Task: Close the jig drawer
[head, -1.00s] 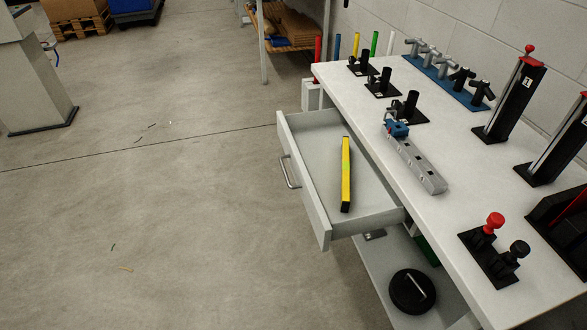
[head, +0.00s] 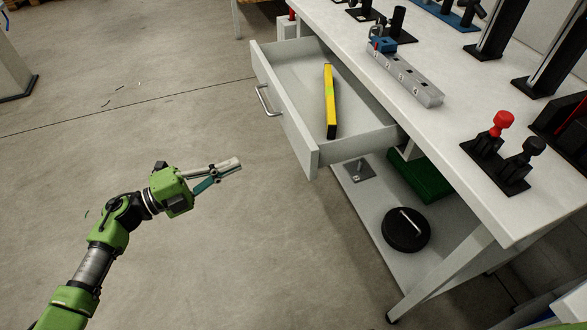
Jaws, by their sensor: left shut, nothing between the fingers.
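The jig drawer (head: 284,116) stands pulled out from the left side of the white workbench (head: 455,140). Its front panel faces left and carries a metal bar handle (head: 264,101). A yellow spirit level (head: 330,102) lies inside the drawer. My left gripper (head: 240,163) is shut and empty. In the picture it is below and left of the drawer front, apart from it, with its fingers pointing right. My right gripper is not in the view.
Below the drawer, a shelf holds a black round object (head: 406,231) and a green item (head: 420,178). On the bench top are a grey rail (head: 407,79), red and black knobs (head: 502,123) and several clamps.

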